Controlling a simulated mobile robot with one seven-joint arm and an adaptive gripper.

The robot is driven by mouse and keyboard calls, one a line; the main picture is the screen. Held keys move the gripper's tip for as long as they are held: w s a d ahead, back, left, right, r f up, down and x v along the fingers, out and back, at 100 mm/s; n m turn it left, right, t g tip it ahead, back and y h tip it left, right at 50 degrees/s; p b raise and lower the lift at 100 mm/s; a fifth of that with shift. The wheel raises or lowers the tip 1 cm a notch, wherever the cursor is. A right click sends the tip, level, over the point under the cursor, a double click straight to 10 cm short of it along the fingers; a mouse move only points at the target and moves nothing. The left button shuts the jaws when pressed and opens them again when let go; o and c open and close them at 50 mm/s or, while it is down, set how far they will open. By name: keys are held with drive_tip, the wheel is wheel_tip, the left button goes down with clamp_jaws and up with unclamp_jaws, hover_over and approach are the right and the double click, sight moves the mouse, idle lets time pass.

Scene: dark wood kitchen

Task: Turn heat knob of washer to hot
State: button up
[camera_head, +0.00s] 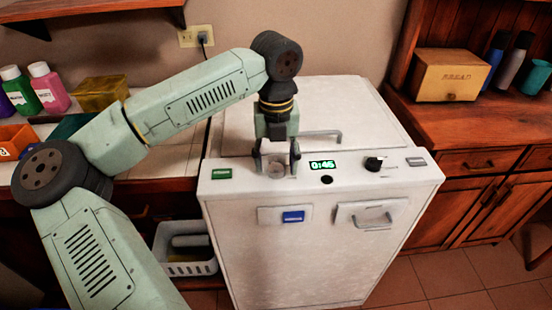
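The white washer (300,260) stands in the middle, with a control panel along its top front edge. A black knob (373,163) sits on the panel right of the green display (322,164), which reads 0:45. A pale round knob-like part (276,169) lies left of the display, partly hidden by my gripper. My gripper (277,168) points down over this pale part, its two fingers apart on either side of it. I cannot tell whether the fingers touch it. Any knob labels are too small to read, so I cannot tell which knob is for heat.
The panel also has a green button (221,174), a black round button (326,180) and a grey button (415,161). A handle (322,134) stands on the lid behind my gripper. A white basket (190,267) is left of the washer; a wooden counter (470,135) is right.

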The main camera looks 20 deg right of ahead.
drive_tip(key=c, duration=1.1)
drive_tip(key=shift+c, duration=0.2)
drive_tip(key=shift+f+m+b, duration=0.1)
drive_tip(key=shift+m+b, duration=0.2)
drive_tip(key=shift+b, duration=0.15)
drive_tip(key=m+b, duration=0.2)
drive_tip(key=shift+m, duration=0.4)
drive_tip(key=m+b, duration=0.3)
drive_tip(key=m, duration=0.3)
drive_tip(key=m+b, duration=0.1)
drive_tip(key=m, duration=0.6)
drive_tip(key=shift+m, duration=0.3)
drive_tip(key=m, duration=0.6)
drive_tip(key=shift+m, duration=0.4)
